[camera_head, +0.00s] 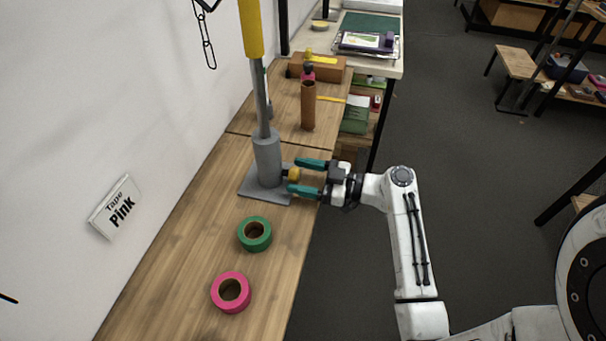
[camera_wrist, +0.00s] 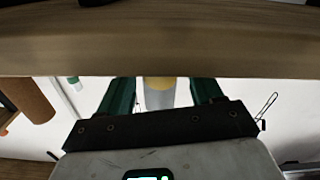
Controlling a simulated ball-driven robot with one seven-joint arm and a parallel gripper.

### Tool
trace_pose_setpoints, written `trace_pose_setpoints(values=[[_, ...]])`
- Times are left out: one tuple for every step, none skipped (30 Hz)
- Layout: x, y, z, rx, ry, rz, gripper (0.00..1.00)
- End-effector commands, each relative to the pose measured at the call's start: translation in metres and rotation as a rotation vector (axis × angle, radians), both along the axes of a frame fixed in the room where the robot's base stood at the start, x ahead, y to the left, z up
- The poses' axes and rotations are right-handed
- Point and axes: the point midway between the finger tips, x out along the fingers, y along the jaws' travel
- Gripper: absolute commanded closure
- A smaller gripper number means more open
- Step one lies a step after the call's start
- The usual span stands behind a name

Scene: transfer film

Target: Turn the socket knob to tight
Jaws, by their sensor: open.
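The socket (camera_head: 268,160) is a grey cylinder on a flat grey base plate (camera_head: 262,191), holding an upright pole (camera_head: 262,100) with a yellow upper part. Its small yellow-orange knob (camera_head: 293,174) sticks out on the right side. My gripper (camera_head: 295,175) is open, with teal fingers on the far and near sides of the knob; contact cannot be made out. In the wrist view the knob (camera_wrist: 160,83) shows between the two green fingers, with the grey socket (camera_wrist: 159,99) behind it. Any tight mark on the knob cannot be seen.
A green tape roll (camera_head: 243,239) and a pink tape roll (camera_head: 217,296) lie on the wooden bench (camera_head: 170,270). A brown cylinder (camera_head: 308,105) stands farther back. My arm reaches in over the bench's right edge.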

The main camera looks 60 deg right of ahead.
Motion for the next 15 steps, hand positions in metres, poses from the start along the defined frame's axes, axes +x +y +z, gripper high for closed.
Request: trace_pose_setpoints(values=[[0.0, 0.0001, -0.0001, 0.0, 0.0, 0.0, 0.35], [-0.0001, -0.0001, -0.0001, 0.0, 0.0, 0.0, 0.35], [-0.0001, 0.0, -0.0001, 0.0, 0.0, 0.0, 0.37], [-0.0001, 0.0, -0.0001, 0.0, 0.0, 0.0, 0.4], [-0.0002, 0.0, -0.0001, 0.0, 0.0, 0.0, 0.43], [-0.0002, 0.0, -0.0001, 0.0, 0.0, 0.0, 0.46], [-0.0002, 0.0, -0.0001, 0.0, 0.0, 0.001, 0.49], [-0.0002, 0.0, -0.0001, 0.0, 0.0, 0.0, 0.52], [-0.0003, 0.0, -0.0001, 0.001, 0.001, 0.001, 0.56], [-0.0003, 0.0, 0.0, 0.001, 0.001, 0.001, 0.59], [-0.0003, 0.0, -0.0001, 0.001, 0.001, 0.001, 0.62], [-0.0003, 0.0, -0.0001, 0.001, 0.001, 0.001, 0.66], [-0.0003, 0.0, 0.0, 0.001, 0.001, 0.001, 0.68], [-0.0003, 0.0, -0.0001, 0.001, 0.001, 0.001, 0.71], [-0.0003, 0.0, -0.0001, 0.001, 0.001, 0.001, 0.75]])
